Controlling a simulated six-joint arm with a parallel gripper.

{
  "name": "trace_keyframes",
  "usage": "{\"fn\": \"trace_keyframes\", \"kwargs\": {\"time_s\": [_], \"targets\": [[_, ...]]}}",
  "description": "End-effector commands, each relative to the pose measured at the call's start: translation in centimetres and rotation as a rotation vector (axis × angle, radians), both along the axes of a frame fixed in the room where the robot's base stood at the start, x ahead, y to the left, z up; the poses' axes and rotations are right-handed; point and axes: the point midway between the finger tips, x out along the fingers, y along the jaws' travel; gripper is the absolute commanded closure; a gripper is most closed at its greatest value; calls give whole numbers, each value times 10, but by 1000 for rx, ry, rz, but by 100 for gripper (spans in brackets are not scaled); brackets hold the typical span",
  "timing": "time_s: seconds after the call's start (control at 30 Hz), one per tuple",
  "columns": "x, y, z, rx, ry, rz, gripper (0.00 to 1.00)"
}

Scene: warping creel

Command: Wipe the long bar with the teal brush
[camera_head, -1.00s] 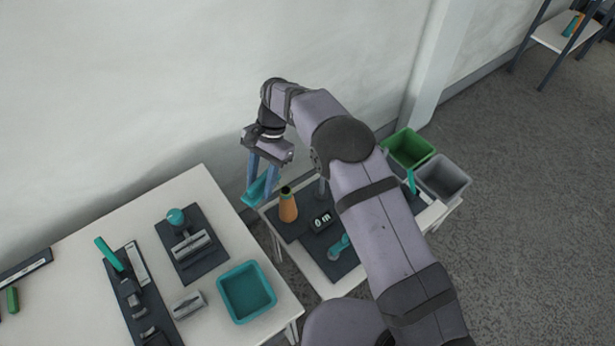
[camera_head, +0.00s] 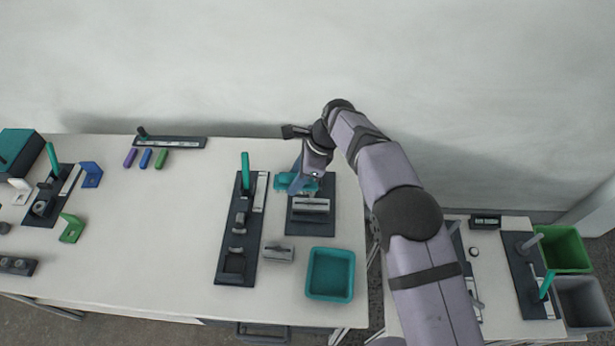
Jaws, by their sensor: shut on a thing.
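The teal brush (camera_head: 283,181) is held between the fingers of my gripper (camera_head: 297,181), which is shut on it. The gripper is over the upper left of a dark plate (camera_head: 327,185) near the right end of the long table. A grey metal bar (camera_head: 311,205) lies across this plate, just below the gripper in the picture. It looks like the long bar. The brush appears beside the bar's upper left; I cannot tell whether they touch. The gripper and brush hide part of the plate, including most of its round teal knob.
A teal tray (camera_head: 331,274) and a small grey block (camera_head: 278,253) stand in front of the plate. A dark fixture with an upright teal handle (camera_head: 245,172) stands to the left. The middle-left tabletop is clear. Green (camera_head: 564,249) and grey (camera_head: 584,302) bins are far right.

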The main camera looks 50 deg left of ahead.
Motion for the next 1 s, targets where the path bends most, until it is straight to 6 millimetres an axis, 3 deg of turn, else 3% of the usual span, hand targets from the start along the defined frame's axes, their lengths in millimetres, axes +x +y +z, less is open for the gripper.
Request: {"fn": "trace_keyframes", "kwargs": {"time_s": [0.27,1.0], "targets": [[0,0,-13,0,0,0,83],[1,-1,-84,-1,0,0,83]]}}
